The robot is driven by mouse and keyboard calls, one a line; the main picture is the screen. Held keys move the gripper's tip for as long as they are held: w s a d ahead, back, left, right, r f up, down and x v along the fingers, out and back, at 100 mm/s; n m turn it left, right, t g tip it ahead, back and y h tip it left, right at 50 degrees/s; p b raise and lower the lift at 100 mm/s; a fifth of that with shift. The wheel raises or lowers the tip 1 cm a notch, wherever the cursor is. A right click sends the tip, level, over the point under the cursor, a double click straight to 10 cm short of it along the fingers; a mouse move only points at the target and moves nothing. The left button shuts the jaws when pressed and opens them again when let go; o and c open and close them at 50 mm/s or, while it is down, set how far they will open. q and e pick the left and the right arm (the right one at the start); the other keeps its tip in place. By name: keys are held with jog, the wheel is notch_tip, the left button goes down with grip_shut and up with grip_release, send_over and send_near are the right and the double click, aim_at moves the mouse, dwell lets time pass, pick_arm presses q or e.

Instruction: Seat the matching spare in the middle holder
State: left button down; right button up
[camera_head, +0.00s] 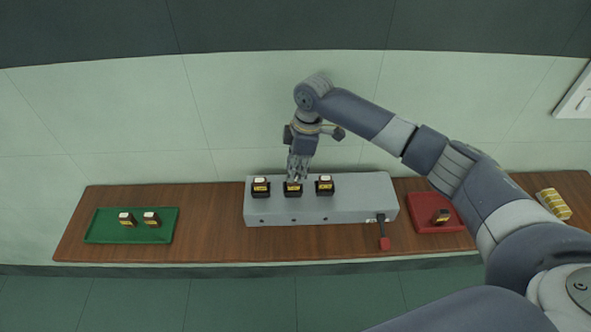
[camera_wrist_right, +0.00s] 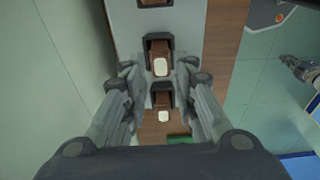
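A grey bench unit (camera_head: 350,208) carries three black holders in a row, each with a brown, gold-labelled block in it. The left block (camera_head: 261,185) and right block (camera_head: 325,183) show white tops. The middle block (camera_head: 292,187) is partly hidden by my right gripper (camera_head: 297,179), which points down over it. In the wrist view, the fingers of the right gripper (camera_wrist_right: 165,78) stand apart on both sides of the middle block (camera_wrist_right: 160,65), with gaps visible. Two similar blocks (camera_head: 127,219) (camera_head: 151,218) stand on the green tray (camera_head: 105,232). My left gripper (camera_wrist_right: 298,70) seems to show at the wrist view's right edge.
A red-ended lever (camera_head: 384,242) sticks out from the unit's front right. A yellow-striped object (camera_head: 554,204) lies at the far right. Bare wood (camera_head: 208,225) lies between green tray and unit.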

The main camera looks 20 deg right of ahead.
jog(key=r, duration=0.5)
jog(key=shift+s+d, duration=0.1)
jog(key=shift+d, duration=0.3)
jog(key=shift+a+f, duration=0.1)
